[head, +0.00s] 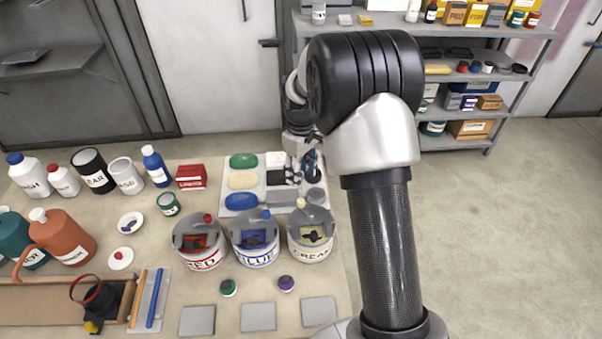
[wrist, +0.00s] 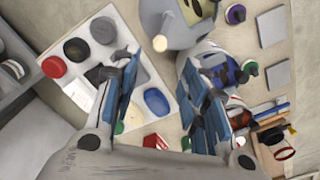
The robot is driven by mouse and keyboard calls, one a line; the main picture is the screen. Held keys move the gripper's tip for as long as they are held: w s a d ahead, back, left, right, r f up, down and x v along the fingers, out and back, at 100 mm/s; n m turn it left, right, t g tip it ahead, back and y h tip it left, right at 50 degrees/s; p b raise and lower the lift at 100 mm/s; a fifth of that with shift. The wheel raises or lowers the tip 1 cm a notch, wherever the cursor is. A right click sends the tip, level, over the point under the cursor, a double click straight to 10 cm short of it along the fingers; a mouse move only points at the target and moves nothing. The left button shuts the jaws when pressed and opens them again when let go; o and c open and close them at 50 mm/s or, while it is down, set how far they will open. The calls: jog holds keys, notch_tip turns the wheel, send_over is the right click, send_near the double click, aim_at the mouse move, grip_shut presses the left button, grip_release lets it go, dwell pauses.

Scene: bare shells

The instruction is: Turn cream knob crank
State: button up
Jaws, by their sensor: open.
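The cream can (head: 312,248) stands at the right end of a row of three cans, with a grey crank lid on top. Its crank has a cream knob (head: 301,203) at the back edge. The can is partly in view at the top of the wrist view (wrist: 198,12), and its cream knob (wrist: 160,43) shows just beyond the fingertips. My gripper (head: 303,172) is above the white tray, behind the cream can. In the wrist view my gripper (wrist: 158,68) is open with nothing between its fingers, and the knob is apart from both.
The blue can (head: 256,248) and red can (head: 200,250) stand to the left, with blue and red crank knobs. A white tray (head: 229,208) with colored pads lies behind them. Small jars and grey plates are in front. Bottles and mugs fill the table's left side.

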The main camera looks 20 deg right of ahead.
jog(key=n+b, duration=0.3)
jog(key=n, duration=0.8)
send_near(301, 200)
notch_tip(301, 200, down, 9)
jog(key=b, duration=0.5)
jog(key=shift+c, duration=0.5)
grip_shut()
